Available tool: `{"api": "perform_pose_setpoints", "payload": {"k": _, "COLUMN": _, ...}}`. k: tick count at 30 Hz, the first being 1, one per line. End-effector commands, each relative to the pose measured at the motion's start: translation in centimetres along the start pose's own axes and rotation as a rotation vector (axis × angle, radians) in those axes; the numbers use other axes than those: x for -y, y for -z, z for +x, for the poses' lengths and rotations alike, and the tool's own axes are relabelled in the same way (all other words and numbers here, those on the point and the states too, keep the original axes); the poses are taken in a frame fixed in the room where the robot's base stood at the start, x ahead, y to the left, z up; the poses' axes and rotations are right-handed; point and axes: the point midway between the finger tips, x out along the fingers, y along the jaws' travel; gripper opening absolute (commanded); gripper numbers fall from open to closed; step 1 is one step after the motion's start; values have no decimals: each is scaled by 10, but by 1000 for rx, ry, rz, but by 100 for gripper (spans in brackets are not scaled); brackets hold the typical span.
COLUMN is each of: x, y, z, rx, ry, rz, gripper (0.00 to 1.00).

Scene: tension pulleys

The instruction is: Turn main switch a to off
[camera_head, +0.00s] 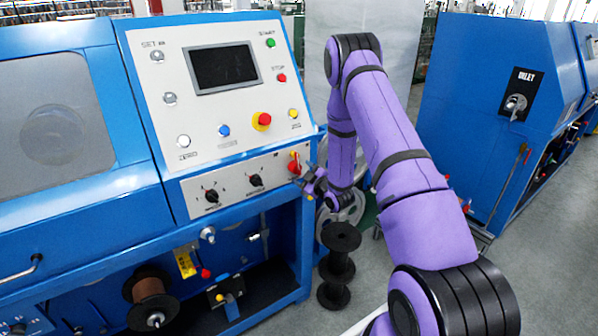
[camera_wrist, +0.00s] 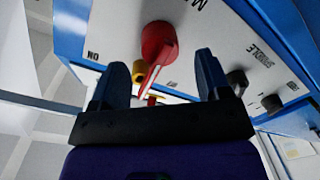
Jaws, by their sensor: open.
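The main switch is a red rotary handle (camera_head: 294,163) on a yellow base at the right end of the lower panel strip. In the wrist view the red handle (camera_wrist: 158,45) is large, ahead of and between the fingers, with the lettering "ON" to its left and a letter "M" at upper right. My gripper (camera_head: 312,184) is beside the switch at the panel's right edge. In the wrist view my gripper (camera_wrist: 153,85) is open, one finger on each side of the handle's line. I cannot tell whether the fingers touch it.
The grey panel (camera_head: 240,90) carries a screen, several buttons and a red emergency knob (camera_head: 261,121). Black rotary knobs (camera_head: 255,181) sit left of the switch. Black spools (camera_head: 338,262) stand on the floor below my arm. Another blue machine (camera_head: 470,80) stands to the right.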

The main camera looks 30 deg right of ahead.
Motion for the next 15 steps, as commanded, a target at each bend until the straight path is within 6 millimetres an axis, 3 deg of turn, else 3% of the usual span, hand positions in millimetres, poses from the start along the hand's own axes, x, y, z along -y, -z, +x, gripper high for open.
{"api": "perform_pose_setpoints", "payload": {"k": 6, "x": -1, "y": 0, "z": -42, "rx": 2, "ry": -1, "rz": -1, "gripper": 70}}
{"api": "perform_pose_setpoints", "payload": {"k": 15, "x": -1, "y": 0, "z": -69, "rx": 0, "ry": -2, "rz": -1, "gripper": 70}}
